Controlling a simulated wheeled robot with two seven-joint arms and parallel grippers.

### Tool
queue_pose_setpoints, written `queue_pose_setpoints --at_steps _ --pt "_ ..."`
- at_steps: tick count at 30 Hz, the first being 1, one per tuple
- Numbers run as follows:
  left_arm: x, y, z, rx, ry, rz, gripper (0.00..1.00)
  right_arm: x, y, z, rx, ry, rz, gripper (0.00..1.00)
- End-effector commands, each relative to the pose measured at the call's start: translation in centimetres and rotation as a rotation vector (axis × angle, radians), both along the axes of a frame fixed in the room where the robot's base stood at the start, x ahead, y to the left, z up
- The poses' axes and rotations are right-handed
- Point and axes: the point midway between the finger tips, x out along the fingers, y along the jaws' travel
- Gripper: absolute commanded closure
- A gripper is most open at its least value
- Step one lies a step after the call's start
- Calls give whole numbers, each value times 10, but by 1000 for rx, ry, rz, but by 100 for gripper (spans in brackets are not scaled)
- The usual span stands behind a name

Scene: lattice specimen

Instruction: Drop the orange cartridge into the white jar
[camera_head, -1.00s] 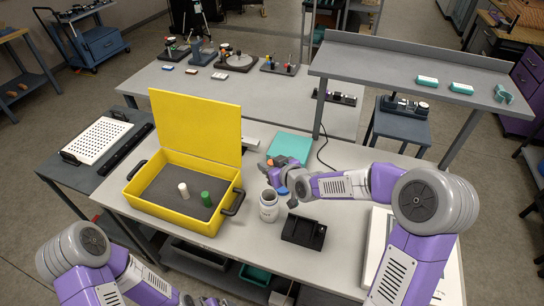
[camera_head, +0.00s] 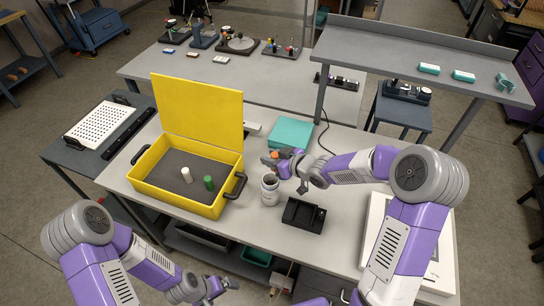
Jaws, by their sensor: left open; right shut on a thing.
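The white jar (camera_head: 269,193) stands upright on the light worktable, with its dark open mouth facing up. My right gripper (camera_head: 277,158) is shut on the orange cartridge (camera_head: 275,154), of which only a small orange patch shows. The gripper hides the rest of the cartridge. In the picture the gripper and cartridge appear just above and behind the jar's mouth; the exact height is unclear. My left gripper (camera_head: 217,288) is open and empty at the bottom of the view, in front of the worktable and away from the jar.
An open yellow case (camera_head: 176,201) with a white cylinder (camera_head: 186,174) and a green cylinder (camera_head: 209,183) lies left of the jar. A black tray (camera_head: 303,216) sits close on the jar's right. A teal block (camera_head: 291,132) lies behind. Some tabletop in front of the jar is clear.

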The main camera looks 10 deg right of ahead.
Motion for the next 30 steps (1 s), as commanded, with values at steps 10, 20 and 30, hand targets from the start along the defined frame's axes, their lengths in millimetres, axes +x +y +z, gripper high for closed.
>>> queue_pose_setpoints --at_steps 10,20,30 --pt "0 0 -28 0 0 0 0 0 0 -30 -1 0 0 95" --pt "0 0 -26 0 0 0 0 0 0 -28 -1 0 0 48" --pt "0 0 -26 0 0 0 0 0 0 -28 0 0 0 35"
